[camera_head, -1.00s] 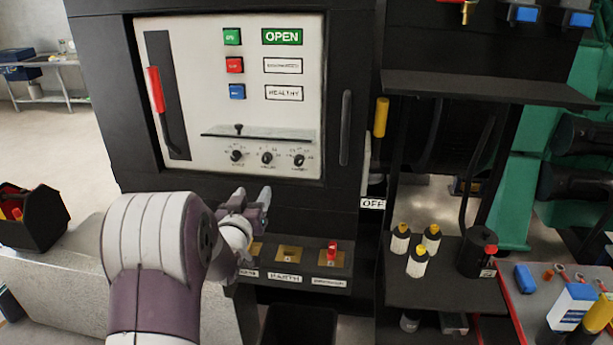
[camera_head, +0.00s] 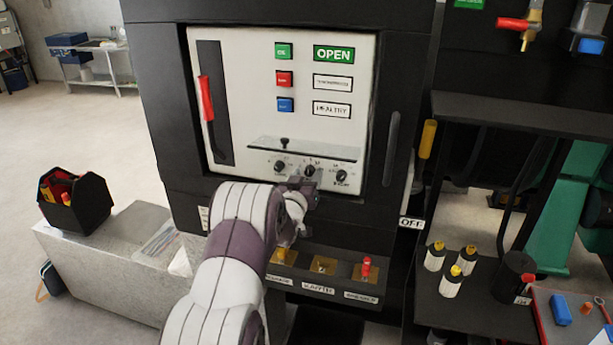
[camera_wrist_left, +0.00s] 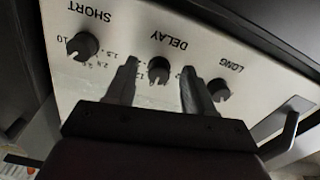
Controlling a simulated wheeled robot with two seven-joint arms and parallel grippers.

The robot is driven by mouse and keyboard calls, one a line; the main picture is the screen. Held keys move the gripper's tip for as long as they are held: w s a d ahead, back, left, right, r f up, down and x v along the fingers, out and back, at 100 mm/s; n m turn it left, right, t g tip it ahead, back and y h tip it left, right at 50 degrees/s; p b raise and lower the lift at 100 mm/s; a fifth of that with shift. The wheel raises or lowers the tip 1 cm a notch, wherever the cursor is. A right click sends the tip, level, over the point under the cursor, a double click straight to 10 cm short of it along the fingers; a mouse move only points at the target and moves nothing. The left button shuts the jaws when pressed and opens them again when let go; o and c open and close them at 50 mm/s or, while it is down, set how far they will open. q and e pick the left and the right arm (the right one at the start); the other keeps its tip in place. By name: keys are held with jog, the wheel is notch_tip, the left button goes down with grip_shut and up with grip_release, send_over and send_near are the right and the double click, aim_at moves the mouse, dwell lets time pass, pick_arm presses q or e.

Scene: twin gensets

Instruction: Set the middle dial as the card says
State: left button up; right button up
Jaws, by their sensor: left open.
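The middle dial (camera_head: 310,170) is the centre one of three small black knobs low on the white panel (camera_head: 240,110). In the left wrist view the middle dial (camera_wrist_left: 159,68) sits under the upside-down label DELAY, with SHORT and LONG beside the outer dials. My left gripper (camera_head: 306,186) is just below and in front of the middle dial. In the wrist view my left gripper (camera_wrist_left: 158,80) is open, one finger on each side of that dial; I cannot tell whether they touch it. No card can be made out. My right gripper is not in view.
The left dial (camera_head: 280,166) and right dial (camera_head: 341,176) flank the middle one closely. A vertical handle (camera_head: 390,148) is to the right.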

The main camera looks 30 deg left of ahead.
pick_arm(q)
jog(key=shift+s+d, duration=0.1)
jog(key=c, duration=0.4)
grip_shut()
jog(key=shift+f+m+b, duration=0.15)
jog(key=shift+m+b, duration=0.15)
jog(key=shift+b, duration=0.45)
jog(key=m+b, duration=1.2)
jog(key=b, duration=0.7)
jog(key=shift+m+b, duration=0.3)
jog(key=shift+b, duration=0.05)
jog(key=shift+r+m+b, duration=0.2)
jog(key=shift+m+b, duration=0.85)
jog(key=shift+m, duration=0.05)
jog(key=shift+r+m+b, duration=0.1)
jog(key=shift+m+b, duration=0.2)
jog(key=shift+m, duration=0.1)
jog(key=shift+r, duration=0.1)
